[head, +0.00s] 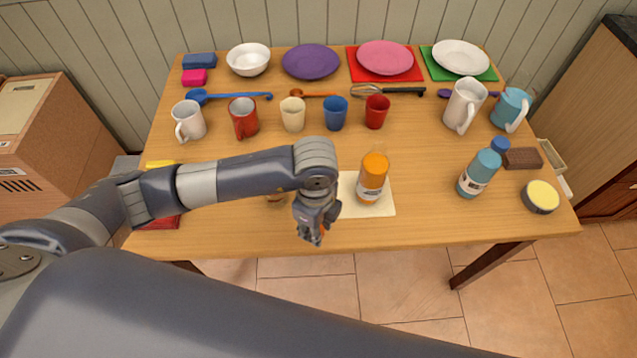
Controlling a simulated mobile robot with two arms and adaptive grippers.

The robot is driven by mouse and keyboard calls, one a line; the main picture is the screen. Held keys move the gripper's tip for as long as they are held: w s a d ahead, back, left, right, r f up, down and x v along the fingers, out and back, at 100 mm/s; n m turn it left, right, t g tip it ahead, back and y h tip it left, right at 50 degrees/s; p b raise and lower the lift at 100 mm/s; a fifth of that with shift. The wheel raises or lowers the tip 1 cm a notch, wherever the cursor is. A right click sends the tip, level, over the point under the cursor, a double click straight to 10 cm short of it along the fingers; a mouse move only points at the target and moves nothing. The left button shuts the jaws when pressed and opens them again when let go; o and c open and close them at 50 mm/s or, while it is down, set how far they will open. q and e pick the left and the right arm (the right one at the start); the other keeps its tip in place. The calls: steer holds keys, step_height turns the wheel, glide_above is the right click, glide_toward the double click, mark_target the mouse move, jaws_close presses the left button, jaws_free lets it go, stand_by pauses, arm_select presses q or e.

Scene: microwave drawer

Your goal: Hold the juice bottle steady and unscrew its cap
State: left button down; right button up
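The juice bottle (371,185) is orange with a pale label band and an orange cap (376,162). It stands upright with its cap on, on a cream mat (384,209) near the table's front edge. My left gripper (312,238) points down just left of the bottle, at the front edge of the table, apart from the bottle. Its fingers are seen from above and small, so I cannot tell whether they are open; a bit of orange-red shows by the fingertips. My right gripper is not in view.
A blue bottle (475,178) and a round yellow-topped tin (540,196) stand at the right. A red mug (243,118), a cream cup (293,114), a blue cup (335,113) and a red cup (376,111) stand behind. The table between the juice bottle and blue bottle is clear.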

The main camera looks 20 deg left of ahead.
arm_select(q)
steer(key=shift+f+n, duration=0.1)
steer(key=shift+n, duration=0.3)
steer(key=shift+w+f, duration=0.1)
steer(key=shift+w, duration=0.1)
steer(key=w+a+b, duration=0.1)
steer(key=w+b, duration=0.1)
steer(key=w, duration=0.2)
steer(key=w+a+f+b, duration=0.1)
steer(key=w+b, duration=0.2)
steer(key=w, duration=0.2)
steer(key=w+a+b, duration=0.1)
steer(key=w+b, duration=0.2)
steer(key=w, duration=0.2)
steer(key=shift+w+a+f, duration=0.2)
steer(key=shift+w+f, duration=0.05)
steer(key=shift+f, duration=0.1)
steer(key=shift+w+r, duration=0.1)
steer(key=shift+w, duration=0.15)
step_height(320, 180, down, 4)
steer(key=b, duration=0.3)
steer(key=shift+a+r, duration=0.1)
steer(key=shift+r, duration=0.1)
steer(key=shift+w+r, duration=0.1)
steer(key=c, duration=1.3)
jaws_free()
